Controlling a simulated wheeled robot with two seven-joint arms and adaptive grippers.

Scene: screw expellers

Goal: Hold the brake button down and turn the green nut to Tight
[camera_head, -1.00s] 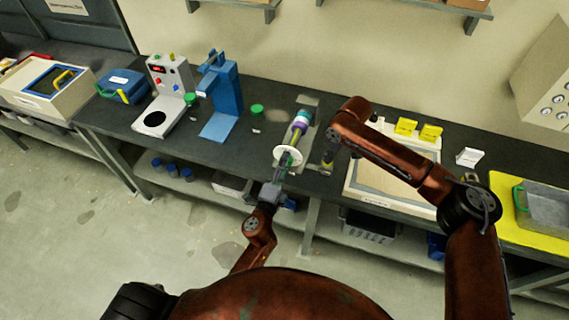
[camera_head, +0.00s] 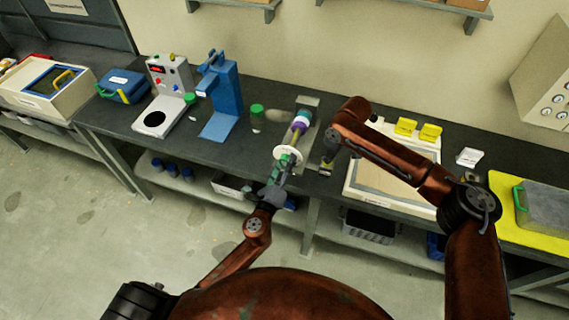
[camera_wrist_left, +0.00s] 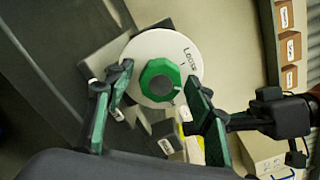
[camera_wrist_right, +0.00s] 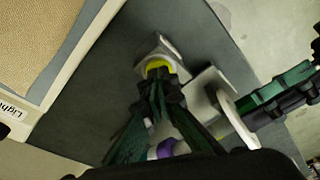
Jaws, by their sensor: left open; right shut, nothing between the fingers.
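The green nut (camera_wrist_left: 159,80) sits at the centre of a round white disc (camera_wrist_left: 157,45), with the word "Loose" readable near the disc's upper right edge. The disc is on the front end of the screw expeller (camera_head: 299,124). My left gripper (camera_wrist_left: 158,92) is open, one finger on each side of the nut; I cannot tell whether they touch it. In the head view this gripper (camera_head: 283,172) is in front of the disc. My right gripper (camera_wrist_right: 158,78) is shut and empty, its tips pointing down at a yellow part (camera_wrist_right: 155,64), apparently the brake button, partly hidden; contact is unclear.
A framed light-coloured tray (camera_head: 352,185) stands right of the expeller. A blue press (camera_head: 228,95), a grey device (camera_head: 165,80) and green-lidded jars (camera_head: 257,110) stand to the left. A yellow mat (camera_head: 515,225) with a grey bin lies at the far right.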

